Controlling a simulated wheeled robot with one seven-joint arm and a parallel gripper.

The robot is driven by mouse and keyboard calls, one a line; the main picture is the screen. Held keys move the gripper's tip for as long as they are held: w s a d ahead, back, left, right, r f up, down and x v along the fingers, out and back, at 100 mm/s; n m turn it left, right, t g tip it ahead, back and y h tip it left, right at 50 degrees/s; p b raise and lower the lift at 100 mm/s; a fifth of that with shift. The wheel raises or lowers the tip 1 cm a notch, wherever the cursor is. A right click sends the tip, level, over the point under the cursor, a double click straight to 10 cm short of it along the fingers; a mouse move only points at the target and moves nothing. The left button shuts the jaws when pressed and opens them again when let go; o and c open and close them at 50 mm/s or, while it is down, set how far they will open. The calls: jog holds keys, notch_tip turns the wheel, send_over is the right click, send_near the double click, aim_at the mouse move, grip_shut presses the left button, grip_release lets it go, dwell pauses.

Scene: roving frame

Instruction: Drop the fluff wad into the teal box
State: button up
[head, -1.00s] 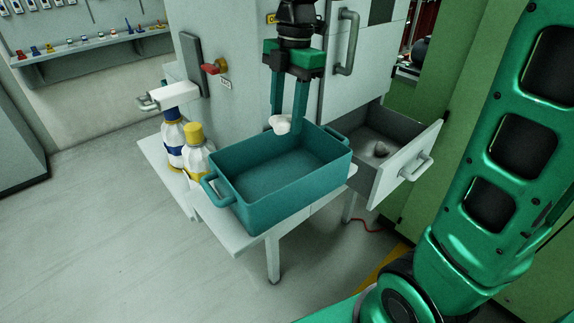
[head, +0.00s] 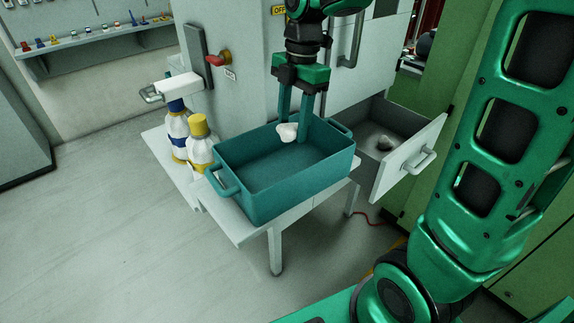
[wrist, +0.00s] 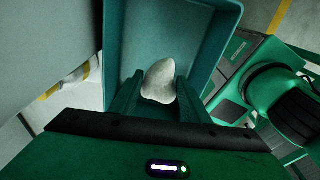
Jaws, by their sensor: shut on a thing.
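The white fluff wad (head: 287,132) is held between the fingertips of my gripper (head: 293,134), which is shut on it. In the wrist view the wad (wrist: 159,81) shows pale between the two green fingers of my gripper (wrist: 157,90). The teal box (head: 278,197) is open-topped, with a handle at each end, and stands on a small white table. The wad is over the box's opening, towards its far side, at about rim height. In the wrist view the box (wrist: 213,62) lies beneath and beyond the wad. The visible box floor is empty.
Two bottles, one blue-labelled (head: 177,130) and one yellow-capped (head: 200,150), stand left of the box on the white table (head: 227,220). An open drawer (head: 412,160) with a small grey lump (head: 384,144) juts out at right. A grey cabinet stands behind.

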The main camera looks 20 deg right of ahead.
jog(key=shift+f, duration=0.65)
jog(key=o, duration=1.1)
jog(key=r, duration=0.3)
jog(key=d+r, duration=0.1)
jog(key=r, duration=0.6)
jog(key=shift+w+d+r, duration=0.2)
jog(key=shift+w+r, duration=0.1)
jog(key=shift+r, duration=0.05)
